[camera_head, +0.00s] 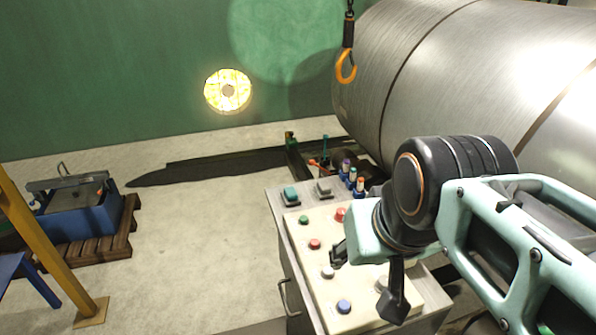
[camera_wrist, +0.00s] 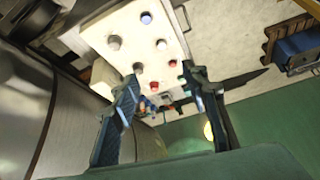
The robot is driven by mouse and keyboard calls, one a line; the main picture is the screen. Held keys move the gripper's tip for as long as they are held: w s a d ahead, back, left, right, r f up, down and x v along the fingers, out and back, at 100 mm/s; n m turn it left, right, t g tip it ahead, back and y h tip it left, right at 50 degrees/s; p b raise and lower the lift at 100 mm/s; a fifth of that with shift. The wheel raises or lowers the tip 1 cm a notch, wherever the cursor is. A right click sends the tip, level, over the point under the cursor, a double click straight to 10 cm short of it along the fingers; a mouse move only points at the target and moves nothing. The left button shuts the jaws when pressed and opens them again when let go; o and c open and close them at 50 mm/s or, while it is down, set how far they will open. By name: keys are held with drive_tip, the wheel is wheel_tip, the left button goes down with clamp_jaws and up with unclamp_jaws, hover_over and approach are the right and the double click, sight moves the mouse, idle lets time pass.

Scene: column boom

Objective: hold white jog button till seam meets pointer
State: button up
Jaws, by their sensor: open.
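A white button (camera_head: 327,271) sits in the left row of the control panel (camera_head: 310,291), between a red and a blue button; it also shows in the wrist view (camera_wrist: 162,45). My gripper (camera_head: 365,282) is open and empty above the panel, to the right of the white button in the head view. Its fingers (camera_wrist: 162,82) stand apart in the wrist view, and the white button appears beyond their tips. A large metal tank (camera_head: 455,70) at right has a dark circular seam (camera_head: 400,68) and another line farther right. I cannot make out the pointer.
Green (camera_head: 303,219), red (camera_head: 314,244) and blue (camera_head: 343,306) buttons share the row. A larger red button (camera_head: 340,214) is near the gripper. Colored bottles (camera_head: 350,176) stand behind the panel. An orange hook (camera_head: 346,66) hangs by the tank.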

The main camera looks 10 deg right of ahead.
clamp_jaws()
idle(1.3)
